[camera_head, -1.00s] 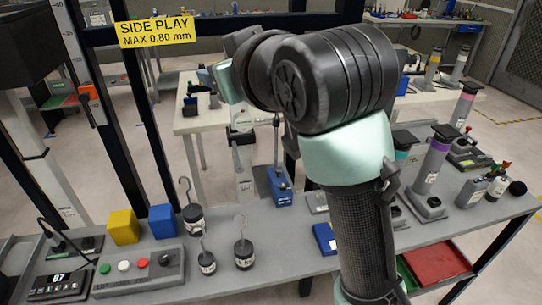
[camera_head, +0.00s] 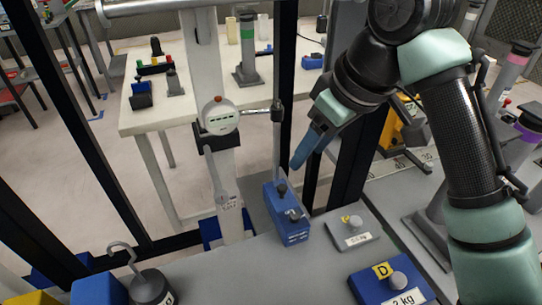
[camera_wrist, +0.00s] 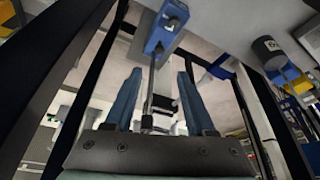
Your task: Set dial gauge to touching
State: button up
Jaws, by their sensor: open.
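The dial gauge (camera_head: 220,116), a round white-faced indicator with a small red top, hangs on a horizontal rod. The rod is clamped to a thin upright post (camera_head: 277,150) on a blue base block (camera_head: 287,212) with dark knobs. The gauge is in front of a pale upright column (camera_head: 231,215); I cannot tell whether its tip touches anything. My gripper (camera_head: 305,158) has blue fingers, is open and empty, and is right of the post, above the base. In the wrist view, the blue base (camera_wrist: 165,27) is beyond my open fingers (camera_wrist: 158,90), the post showing between them.
Flat weights sit right of the base: a grey one (camera_head: 352,238) and a blue one marked D (camera_head: 392,285). A hooked weight (camera_head: 150,287) and blue block (camera_head: 98,290) are at the front left. Dark frame posts (camera_head: 292,80) stand close around the gauge. A white table (camera_head: 150,118) is behind.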

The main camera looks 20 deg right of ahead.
aim_at(282, 187)
jog(key=b+x, duration=0.2)
jog(key=x, duration=1)
jog(key=shift+w+a+f, duration=0.15)
jog(key=shift+w+f, duration=0.15)
grip_shut()
dwell(1.0)
